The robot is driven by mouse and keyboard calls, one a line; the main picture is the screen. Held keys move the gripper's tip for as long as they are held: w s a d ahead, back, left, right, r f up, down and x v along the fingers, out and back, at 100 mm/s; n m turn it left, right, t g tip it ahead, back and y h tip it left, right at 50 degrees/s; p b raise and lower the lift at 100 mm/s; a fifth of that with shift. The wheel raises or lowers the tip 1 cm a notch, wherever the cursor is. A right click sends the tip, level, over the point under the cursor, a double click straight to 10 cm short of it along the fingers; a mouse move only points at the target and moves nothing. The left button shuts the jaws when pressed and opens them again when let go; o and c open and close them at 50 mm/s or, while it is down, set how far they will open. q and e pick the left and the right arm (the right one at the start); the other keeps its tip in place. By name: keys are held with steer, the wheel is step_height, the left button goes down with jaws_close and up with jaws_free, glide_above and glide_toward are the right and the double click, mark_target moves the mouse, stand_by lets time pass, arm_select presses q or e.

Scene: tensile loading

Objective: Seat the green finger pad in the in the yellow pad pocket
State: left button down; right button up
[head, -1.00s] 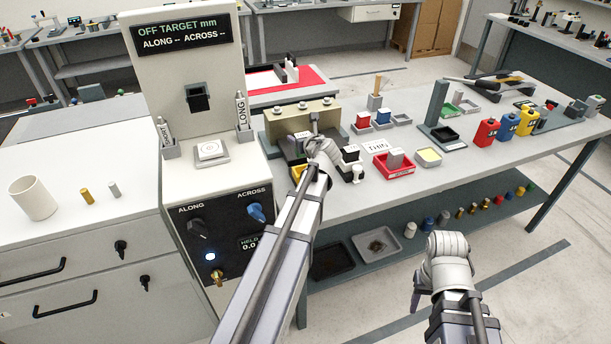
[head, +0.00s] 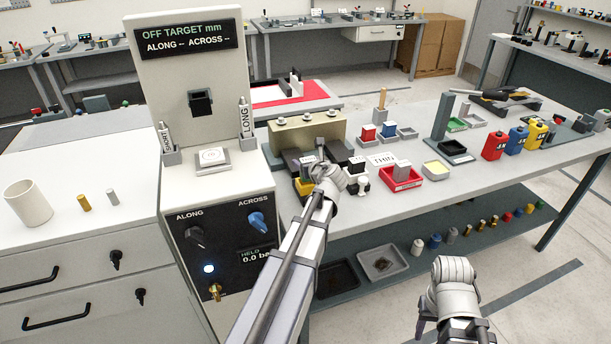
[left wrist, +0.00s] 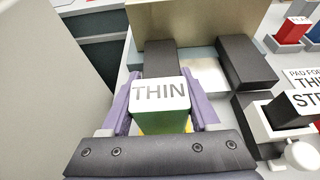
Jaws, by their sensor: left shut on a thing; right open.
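In the left wrist view the green finger pad (left wrist: 182,122) has a white top marked THIN. My left gripper (left wrist: 167,110) is shut on it, with a purple finger on each side. Yellow shows directly below the pad, part of the yellow pad pocket (left wrist: 158,129). I cannot tell how deep the pad sits in it. In the head view the yellow pocket (head: 304,187) shows beside my left gripper (head: 320,160), which hides the pad. My right gripper (head: 421,322) is open and empty, low at the front of the bench, only partly visible.
Dark blocks (left wrist: 246,64) stand behind the pad, before a tan block (head: 310,130). A white machine (head: 188,100) stands close on the left. A red tray (head: 402,183) and a THIN card (head: 381,160) lie to the right. Bench space is free farther right.

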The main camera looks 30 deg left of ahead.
arm_select(q)
steer(key=shift+f+b, duration=1.75)
steer(key=shift+f, duration=0.05)
steer(key=shift+f, duration=0.2)
steer(key=shift+c, duration=0.6)
jaws_free()
steer(key=shift+r, duration=0.15)
steer(key=shift+s+d+r, duration=0.15)
steer(key=shift+r, duration=0.1)
steer(key=p+v, duration=0.4)
steer(key=v, duration=0.7)
steer(key=shift+s+d+p, duration=0.2)
steer(key=shift+p, duration=0.15)
